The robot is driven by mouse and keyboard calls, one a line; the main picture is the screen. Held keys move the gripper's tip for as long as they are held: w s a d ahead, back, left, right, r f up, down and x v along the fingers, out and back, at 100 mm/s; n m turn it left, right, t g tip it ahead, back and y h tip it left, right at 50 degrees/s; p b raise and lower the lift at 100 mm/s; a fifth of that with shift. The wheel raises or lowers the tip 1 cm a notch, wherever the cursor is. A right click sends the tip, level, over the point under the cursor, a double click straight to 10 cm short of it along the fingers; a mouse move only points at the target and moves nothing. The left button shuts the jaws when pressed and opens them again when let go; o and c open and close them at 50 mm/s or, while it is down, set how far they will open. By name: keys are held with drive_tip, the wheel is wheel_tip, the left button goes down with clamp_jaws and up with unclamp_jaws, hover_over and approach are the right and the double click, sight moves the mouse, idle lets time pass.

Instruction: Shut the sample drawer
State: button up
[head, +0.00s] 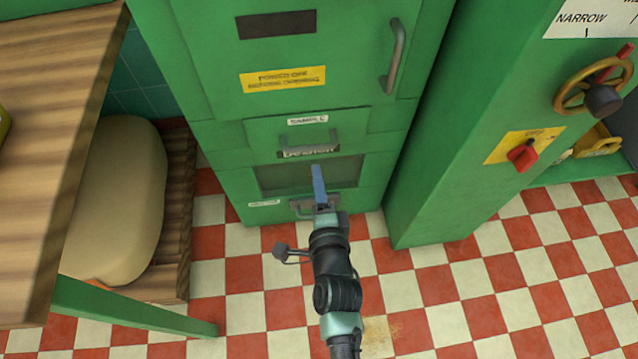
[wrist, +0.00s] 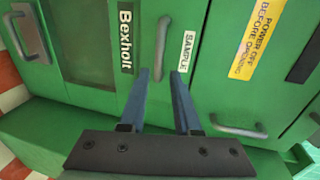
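The sample drawer (head: 262,133) is a green front with a white SAMPLE label and a grey bar handle (head: 309,142), set low in the green cabinet. Its front seems to stand a little proud of the cabinet; how far is hard to tell. In the wrist view the SAMPLE label (wrist: 188,51) and the drawer handle (wrist: 163,48) lie just ahead of the fingertips. My gripper (head: 318,170) is in front of the cabinet, just below the handle in the head view. In the wrist view my gripper (wrist: 160,73) has its two blue fingers apart with nothing between them.
Below the drawer are a dark recessed panel (head: 275,178) and a lower handle (head: 302,209). Above is a door with a tall handle (head: 395,58). A green column with a red knob (head: 522,154) stands right. A wooden table (head: 50,110) and tan sack (head: 115,200) are left.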

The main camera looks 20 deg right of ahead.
drive_tip(key=shift+v, duration=0.95)
drive_tip(key=w+a+r+n+t+y, duration=0.15)
drive_tip(key=w+r+n, duration=0.25)
drive_tip(key=r, duration=0.6)
drive_tip(key=w+a+r+n+t, duration=0.3)
drive_tip(key=w+r, duration=0.2)
drive_tip(key=r, duration=0.6)
drive_tip(key=a+r+n+t+y, duration=0.1)
drive_tip(key=a+r+n, duration=0.15)
drive_tip(key=r, duration=0.65)
drive_tip(key=a+r+n+t+y, duration=0.15)
drive_tip(key=r+n, duration=0.25)
drive_tip(key=r, duration=0.5)
drive_tip(key=s+a+r+n+t, duration=0.35)
drive_tip(key=s+r, duration=0.35)
drive_tip(key=r, duration=0.5)
drive_tip(key=s+a+r+n+t, duration=0.2)
drive_tip(key=s+r+n, duration=0.2)
drive_tip(key=s+r, duration=0.55)
drive_tip(key=w+r+p, duration=0.3)
drive_tip(key=r+p, duration=3.2)
drive_tip(key=r, duration=0.1)
drive_tip(key=shift+r, duration=0.2)
